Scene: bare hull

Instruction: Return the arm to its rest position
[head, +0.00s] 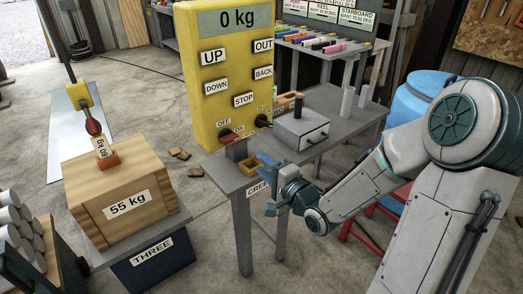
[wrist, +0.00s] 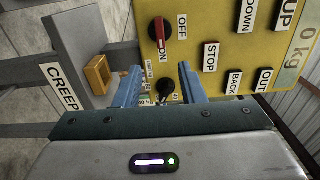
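My arm (head: 375,180) reaches in from the right of the head view, bent at the elbow, its forearm sloping down to the left. My gripper (head: 270,190) is in front of the grey table marked CREEP, below the yellow control panel (head: 233,20). In the wrist view my gripper (wrist: 158,80) has its two blue fingers well apart, with nothing held between them. A black lever (wrist: 167,90) on the panel shows between the fingers; I see no clear contact. A red switch (wrist: 160,30) with OFF and ON labels is beyond it.
The grey table (head: 335,112) carries a grey box with a lever (head: 301,130) and a small yellow tray. A wooden 55 kg crate (head: 120,195) stands on the block marked THREE, under a yellow crane hook (head: 82,98). A blue barrel (head: 415,95) is behind my arm.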

